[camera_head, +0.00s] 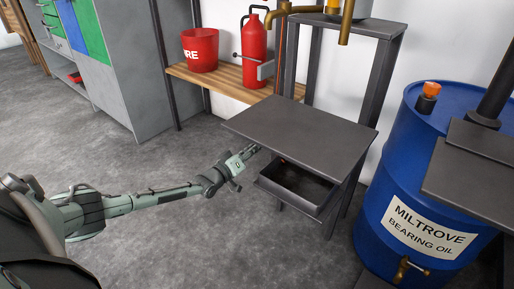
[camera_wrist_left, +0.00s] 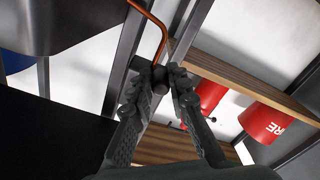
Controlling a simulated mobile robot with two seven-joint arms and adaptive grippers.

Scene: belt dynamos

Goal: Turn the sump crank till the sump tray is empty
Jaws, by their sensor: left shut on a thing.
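The sump tray (camera_head: 262,187) is a dark open box under the grey stand top (camera_head: 300,130). Its inside is dark and partly hidden by the top, so I cannot tell how much is in it. My left gripper (camera_head: 253,149) reaches in from the left, at the stand's left edge beside the tray. In the left wrist view my left gripper (camera_wrist_left: 163,85) is shut on a small dark round grip, which I take for the sump crank's handle (camera_wrist_left: 160,72). The rest of the crank is hidden in the head view. My right gripper is not in view.
A blue oil drum (camera_head: 385,190) stands close at the right, with a dark plate in front of it. A wooden shelf (camera_head: 225,85) behind holds a red bucket (camera_head: 200,50) and a red extinguisher (camera_head: 254,40). The floor at the left front is clear.

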